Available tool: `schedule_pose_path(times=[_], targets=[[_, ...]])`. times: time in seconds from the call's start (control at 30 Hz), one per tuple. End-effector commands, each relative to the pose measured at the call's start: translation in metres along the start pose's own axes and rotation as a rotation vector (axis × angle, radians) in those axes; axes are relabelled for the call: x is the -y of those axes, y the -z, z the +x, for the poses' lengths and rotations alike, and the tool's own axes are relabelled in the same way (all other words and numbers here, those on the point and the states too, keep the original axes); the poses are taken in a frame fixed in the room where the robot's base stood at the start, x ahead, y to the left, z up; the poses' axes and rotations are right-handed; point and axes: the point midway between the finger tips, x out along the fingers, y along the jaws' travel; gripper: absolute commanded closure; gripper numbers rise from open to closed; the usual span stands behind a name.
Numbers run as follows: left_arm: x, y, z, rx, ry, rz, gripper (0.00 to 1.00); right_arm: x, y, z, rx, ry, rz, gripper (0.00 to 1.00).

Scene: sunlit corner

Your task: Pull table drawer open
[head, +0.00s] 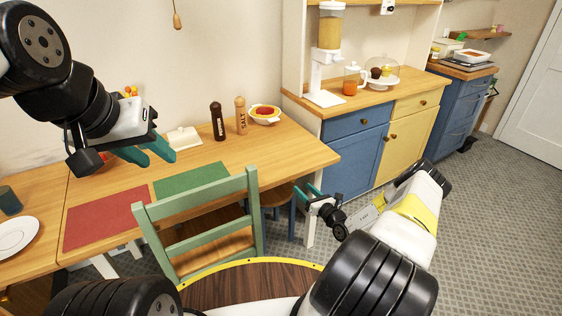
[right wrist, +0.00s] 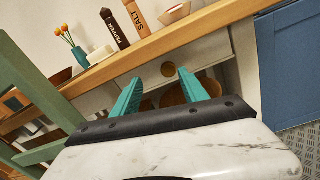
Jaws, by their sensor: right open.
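The wooden table (head: 290,153) has a white drawer front (right wrist: 213,49) under its top edge, seen in the right wrist view. A round brass knob (right wrist: 168,69) sits on that front, which looks flush under the tabletop. In the head view the tabletop hides the drawer. My right gripper (right wrist: 166,80) is open and empty, its teal fingers pointing at the drawer with the knob between and beyond their tips. It also shows in the head view (head: 314,193), low beside the table's right end. My left gripper (head: 159,160) hangs above the tabletop, fingers apart and empty.
A green chair (head: 200,220) stands in front of the table, left of my right gripper. A stool (head: 279,200) is under the table. Blue (head: 352,165) and yellow cabinets stand to the right. Pepper and salt mills (head: 240,115) and a bowl (head: 265,113) stand on the tabletop.

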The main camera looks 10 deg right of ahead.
Motion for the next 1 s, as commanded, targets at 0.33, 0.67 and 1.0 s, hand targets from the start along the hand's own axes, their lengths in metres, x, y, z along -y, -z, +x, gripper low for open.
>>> schedule_pose_path(times=[0.33, 0.67, 1.0], targets=[[0.0, 0.0, 0.0, -0.001, 0.0, 0.0, 0.64, 0.011, 0.015, 0.022, 0.008, 0.054, 0.04, 0.48], [0.0, 0.0, 0.0, 0.0, 0.0, 0.0, 0.64, 0.013, 0.015, 0.067, 0.007, 0.053, 0.039, 0.48], [0.0, 0.0, 0.0, 0.0, 0.0, 0.0, 0.64, 0.013, 0.015, 0.072, 0.006, 0.054, 0.041, 0.48]])
